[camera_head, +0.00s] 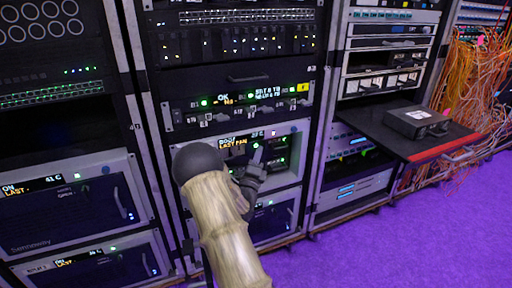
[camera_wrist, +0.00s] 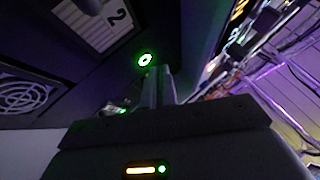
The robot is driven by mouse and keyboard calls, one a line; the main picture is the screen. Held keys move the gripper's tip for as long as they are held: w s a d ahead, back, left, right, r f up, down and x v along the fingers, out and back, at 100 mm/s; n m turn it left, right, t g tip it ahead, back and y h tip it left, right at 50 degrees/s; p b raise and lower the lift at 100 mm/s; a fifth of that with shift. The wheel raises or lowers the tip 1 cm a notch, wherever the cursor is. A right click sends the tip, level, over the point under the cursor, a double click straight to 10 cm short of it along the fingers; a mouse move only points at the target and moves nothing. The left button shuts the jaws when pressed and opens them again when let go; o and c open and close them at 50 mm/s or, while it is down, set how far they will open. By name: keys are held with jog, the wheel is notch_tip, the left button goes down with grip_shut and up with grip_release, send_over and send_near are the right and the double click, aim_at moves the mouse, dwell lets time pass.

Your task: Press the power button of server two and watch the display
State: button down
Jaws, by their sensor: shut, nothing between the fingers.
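Server two (camera_head: 297,133) is a light-framed unit low in the middle rack, partly hidden behind my arm. Its display (camera_head: 233,143) is lit, with a white top line that looks like "BOOT", an amber line starting "LAST", and a temperature reading at right. My gripper (camera_head: 257,155) is shut and empty in front of the unit. In the wrist view its fingertips (camera_wrist: 157,72) are right at the button; I cannot tell whether they touch.
Similar units with lit displays stand in the left rack (camera_head: 62,205) and below server two. A pull-out shelf with a red edge (camera_head: 445,148) juts out at right, carrying a grey box (camera_head: 415,121). Orange cables (camera_head: 478,85) hang beyond it. The purple floor (camera_head: 400,245) is clear.

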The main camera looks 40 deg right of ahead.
jog(key=shift+s, duration=0.1)
jog(key=shift+s+a+b, duration=0.2)
jog(key=shift+s+b, duration=0.1)
jog(key=shift+s, duration=0.5)
jog(key=shift+s+a+b, duration=0.2)
jog(key=shift+s+b, duration=0.15)
jog(key=shift+s, duration=0.4)
jog(key=shift+s+a+b, duration=0.2)
jog(key=shift+s+b, duration=0.1)
jog(key=shift+s, duration=0.5)
